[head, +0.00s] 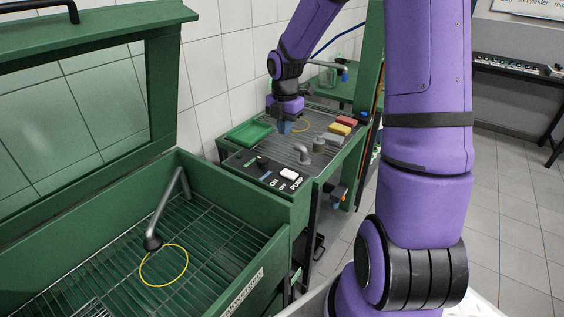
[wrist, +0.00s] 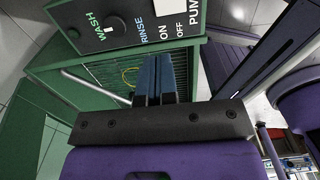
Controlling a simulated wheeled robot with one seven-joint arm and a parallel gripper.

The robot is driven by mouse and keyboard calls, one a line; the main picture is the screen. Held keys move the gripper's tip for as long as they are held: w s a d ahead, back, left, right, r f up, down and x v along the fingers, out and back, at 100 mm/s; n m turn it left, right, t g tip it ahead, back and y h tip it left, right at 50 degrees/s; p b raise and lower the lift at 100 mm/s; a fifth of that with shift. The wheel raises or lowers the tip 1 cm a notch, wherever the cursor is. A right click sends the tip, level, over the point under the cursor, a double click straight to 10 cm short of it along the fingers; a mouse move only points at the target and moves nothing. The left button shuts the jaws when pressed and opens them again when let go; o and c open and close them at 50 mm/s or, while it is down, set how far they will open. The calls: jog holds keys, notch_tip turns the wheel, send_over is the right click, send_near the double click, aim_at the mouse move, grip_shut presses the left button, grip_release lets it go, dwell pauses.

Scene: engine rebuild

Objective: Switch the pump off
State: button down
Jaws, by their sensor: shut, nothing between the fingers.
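The black control panel (head: 258,176) sits on the green washer's right end, with a white switch (head: 288,174) beside the words ON, OFF and PUMP. I cannot tell which way the switch is set. A dark knob (head: 262,161) is on the same panel. My gripper (head: 285,127) points down with blue fingers shut and empty, behind the panel over the wire shelf. In the wrist view, the shut fingertips (wrist: 152,60) show below the panel (wrist: 150,14) lettering WASH, RINSE, ON, OFF.
The washer tub (head: 205,235) holds a grey spout (head: 163,215) and a yellow ring (head: 163,265); its lid (head: 90,40) stands open. A green tray (head: 248,133), a grey curved pipe (head: 301,152) and red (head: 346,121) and yellow (head: 339,129) blocks are near my gripper.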

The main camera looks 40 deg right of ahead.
aim_at(288, 173)
notch_tip(288, 173, down, 14)
dwell(0.6)
jog(key=shift+f, duration=0.15)
dwell(0.6)
jog(key=shift+s+d+r, duration=0.2)
jog(key=shift+s+r, duration=0.2)
jog(key=shift+s, duration=0.2)
jog(key=shift+r, duration=0.1)
